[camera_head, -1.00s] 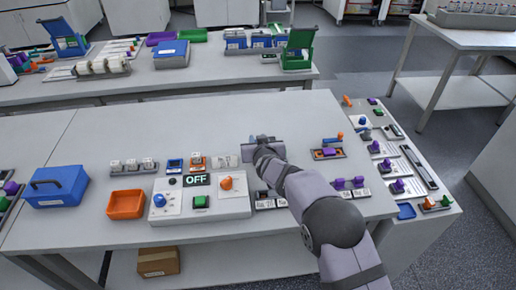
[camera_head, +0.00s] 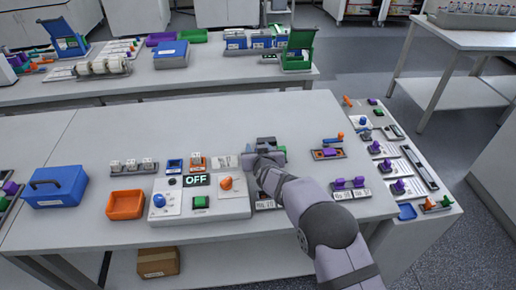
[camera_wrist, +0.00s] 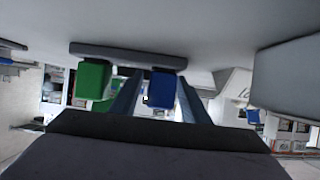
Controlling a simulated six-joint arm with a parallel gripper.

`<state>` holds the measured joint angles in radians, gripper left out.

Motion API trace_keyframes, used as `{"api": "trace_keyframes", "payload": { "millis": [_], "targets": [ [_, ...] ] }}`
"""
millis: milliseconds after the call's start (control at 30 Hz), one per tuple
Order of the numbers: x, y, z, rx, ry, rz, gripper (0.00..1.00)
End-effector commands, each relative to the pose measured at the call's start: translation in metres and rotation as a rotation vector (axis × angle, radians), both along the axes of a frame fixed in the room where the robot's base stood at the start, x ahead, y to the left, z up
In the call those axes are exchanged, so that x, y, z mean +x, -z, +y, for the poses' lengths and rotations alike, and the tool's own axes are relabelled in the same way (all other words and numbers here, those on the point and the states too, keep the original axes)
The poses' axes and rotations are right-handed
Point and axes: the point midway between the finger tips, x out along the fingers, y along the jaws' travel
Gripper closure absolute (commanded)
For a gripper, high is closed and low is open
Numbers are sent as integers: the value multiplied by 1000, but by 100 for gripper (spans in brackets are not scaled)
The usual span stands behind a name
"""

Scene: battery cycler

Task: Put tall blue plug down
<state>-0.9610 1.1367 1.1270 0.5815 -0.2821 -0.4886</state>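The tall blue plug (camera_wrist: 162,88) is between my gripper's fingers in the wrist view, against a long grey holder (camera_wrist: 128,56). A green block (camera_wrist: 95,80) is beside it on the same holder, outside the fingers. The wrist view appears upside down, with the table top above. My gripper (camera_wrist: 160,82) has a finger on each side of the plug. A narrow gap shows on the left side; contact on the right is unclear. In the head view, my gripper (camera_head: 264,148) is at the holder, and the green block (camera_head: 281,150) shows to its right. The blue plug is mostly hidden there.
A control box with an OFF display (camera_head: 197,180) stands just left of my arm. An orange tray (camera_head: 126,204) and a blue box (camera_head: 57,186) are farther left. A purple-and-orange part (camera_head: 328,153) sits to the right. The table behind my gripper is clear.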

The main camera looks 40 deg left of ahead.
Motion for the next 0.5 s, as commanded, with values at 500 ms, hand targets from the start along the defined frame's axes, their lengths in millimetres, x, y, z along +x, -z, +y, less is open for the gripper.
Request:
{"api": "trace_keyframes", "payload": {
  "millis": [500],
  "targets": [
    [-8, -9, -7, 0, 0, 0, 58]
  ]
}}
